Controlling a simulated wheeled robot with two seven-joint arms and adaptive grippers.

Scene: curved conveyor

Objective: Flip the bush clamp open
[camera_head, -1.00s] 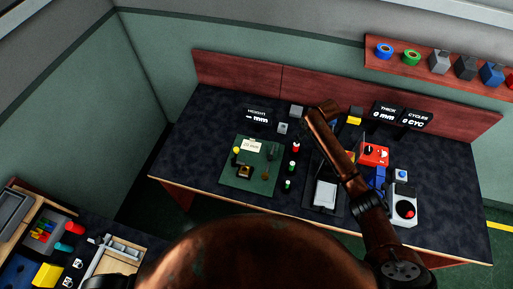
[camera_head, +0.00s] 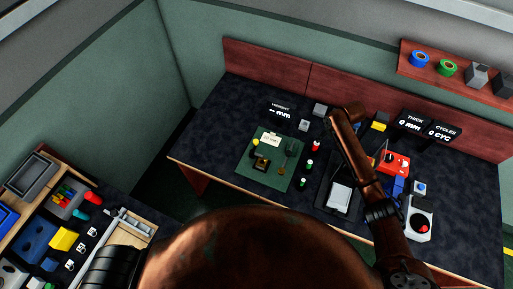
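I cannot clearly make out which part is the bush clamp. A black fixture with a pale plate (camera_head: 340,197) lies on the dark bench, partly hidden by my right arm. My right arm rises from the bottom right across the bench. Its far end, with the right gripper (camera_head: 346,117), is over the back half of the bench. The fingers are too small and dark to tell open from shut. My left gripper is not in view; only a black arm part shows at the bottom left.
A green mat (camera_head: 248,178) with small parts lies left of the black fixture. A red box (camera_head: 396,162) and a grey box with a red button (camera_head: 419,226) stand right of my arm. A side bench with a grey tray (camera_head: 31,177) fills the lower left.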

